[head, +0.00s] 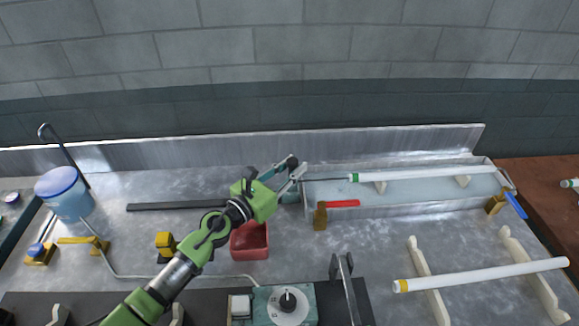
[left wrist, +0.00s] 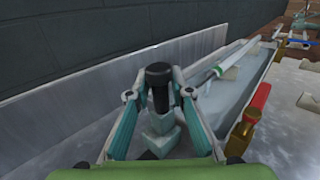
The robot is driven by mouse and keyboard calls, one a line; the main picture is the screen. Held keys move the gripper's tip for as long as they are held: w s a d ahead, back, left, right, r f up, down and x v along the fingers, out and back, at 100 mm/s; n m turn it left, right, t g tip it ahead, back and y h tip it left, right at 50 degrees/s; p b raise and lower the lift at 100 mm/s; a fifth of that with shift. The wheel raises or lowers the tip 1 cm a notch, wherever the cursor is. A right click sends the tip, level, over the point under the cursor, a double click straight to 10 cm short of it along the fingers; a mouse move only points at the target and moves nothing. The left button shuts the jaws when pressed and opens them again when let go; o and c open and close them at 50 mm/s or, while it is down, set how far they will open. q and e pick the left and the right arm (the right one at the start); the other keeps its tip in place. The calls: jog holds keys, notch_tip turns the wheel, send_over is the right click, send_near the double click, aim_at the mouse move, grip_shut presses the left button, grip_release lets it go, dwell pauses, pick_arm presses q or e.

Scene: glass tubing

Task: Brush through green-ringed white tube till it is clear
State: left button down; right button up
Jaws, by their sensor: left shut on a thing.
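The white tube with a green ring (head: 430,174) lies lengthwise over the metal trough on pale supports. Its green-ringed end points left toward my left gripper; the tube also shows in the left wrist view (left wrist: 232,60). My left gripper (head: 291,177) is at the trough's left end, shut on a dark handle (left wrist: 158,76), seemingly the brush's. A thin dark rod (head: 326,179) runs from the gripper to the green-ringed end, in line with the tube. I cannot tell whether its tip is inside the tube. The bristles and the tube's inside are hidden. My right gripper is not in view.
The trough (head: 400,209) has a red-handled brass valve (head: 320,216) at its front and a blue-handled one (head: 497,203) at right. A yellow-ringed tube (head: 480,275) lies on pale cradles. A red bin (head: 250,241) and blue bucket (head: 68,195) stand left.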

pick_arm(q)
jog(key=c, duration=2)
grip_release()
jog(key=shift+s+a+f, duration=0.1)
jog(key=shift+s+a, duration=0.25)
jog(key=v, duration=1.1)
